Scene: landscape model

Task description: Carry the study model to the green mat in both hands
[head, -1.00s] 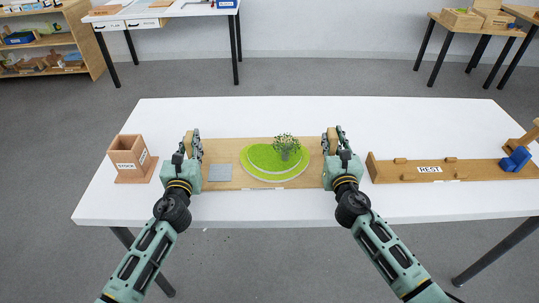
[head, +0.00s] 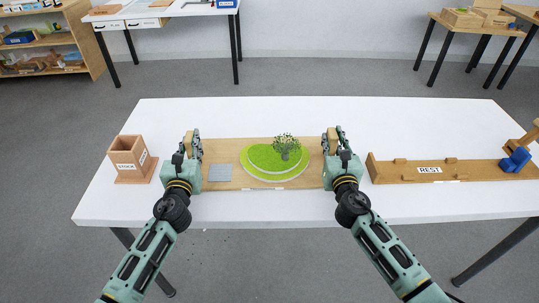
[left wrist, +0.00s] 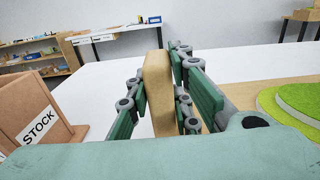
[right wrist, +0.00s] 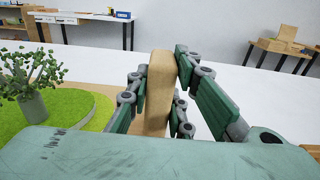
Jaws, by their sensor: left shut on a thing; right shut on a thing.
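The study model is a wooden board (head: 224,153) with a grey square, a layered green mound (head: 262,163) and a small tree in a grey pot. It is at the middle of the white table, and I cannot tell whether it is lifted. My left gripper (head: 191,146) is shut on its upright left end handle, also in the left wrist view (left wrist: 158,95). My right gripper (head: 333,142) is shut on the right end handle, also in the right wrist view (right wrist: 158,92). I see no separate green mat.
A brown STOCK box (head: 131,160) stands left of my left gripper. A long wooden REST rack (head: 450,170) lies to the right, with a blue piece (head: 516,160) at its far end. The white table (head: 300,115) is clear behind the model.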

